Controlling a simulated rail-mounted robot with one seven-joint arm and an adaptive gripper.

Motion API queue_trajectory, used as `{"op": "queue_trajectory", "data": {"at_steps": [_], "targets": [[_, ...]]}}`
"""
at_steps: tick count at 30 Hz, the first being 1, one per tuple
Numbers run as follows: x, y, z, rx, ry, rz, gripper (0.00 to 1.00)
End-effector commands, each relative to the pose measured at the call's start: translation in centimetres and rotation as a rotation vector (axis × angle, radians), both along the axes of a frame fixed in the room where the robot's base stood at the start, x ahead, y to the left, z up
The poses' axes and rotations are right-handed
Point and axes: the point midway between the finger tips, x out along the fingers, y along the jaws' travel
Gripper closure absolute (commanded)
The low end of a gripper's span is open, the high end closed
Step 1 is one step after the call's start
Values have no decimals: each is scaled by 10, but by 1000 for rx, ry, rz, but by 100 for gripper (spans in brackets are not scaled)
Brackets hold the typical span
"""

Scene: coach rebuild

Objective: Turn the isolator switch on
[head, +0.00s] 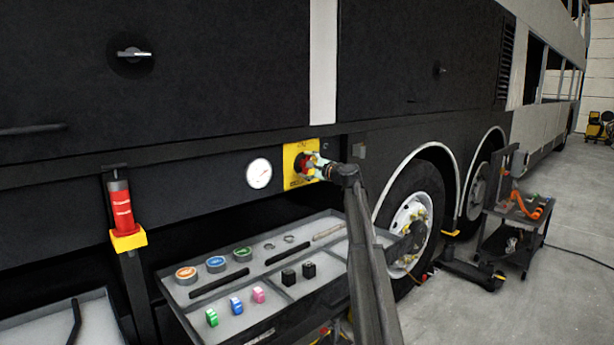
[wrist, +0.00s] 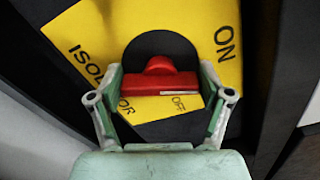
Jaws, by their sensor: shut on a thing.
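The isolator switch has a red handle (wrist: 158,83) on a dark round base (wrist: 150,45), set in a yellow plate (wrist: 190,20). The plate is lettered "ISOLATOR", "ON" and "OFF". In the wrist view the handle lies across the picture, with a white mark on its lower edge close to the "OFF" label. "ON" is at the upper right. My gripper (wrist: 162,80) is shut on the handle, one finger at each end. In the head view my gripper (head: 313,167) reaches the yellow plate (head: 289,150) on the coach's side and hides part of the handle.
A white round gauge (head: 259,173) is just left of the plate. Below it a grey tray (head: 255,325) holds rolls of tape, coloured blocks and small parts. A red cylinder (head: 121,205) stands at left. A dark cart (head: 505,240) stands at right, near the wheels.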

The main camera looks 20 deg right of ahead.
Motion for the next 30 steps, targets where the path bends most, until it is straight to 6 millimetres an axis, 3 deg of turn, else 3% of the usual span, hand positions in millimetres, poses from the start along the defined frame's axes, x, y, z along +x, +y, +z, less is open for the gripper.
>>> {"op": "queue_trajectory", "data": {"at_steps": [13, 30], "targets": [[2, 0, -3, -287, -99, -2, 57], [1, 0, 0, -361, -123, -2, 57]]}}
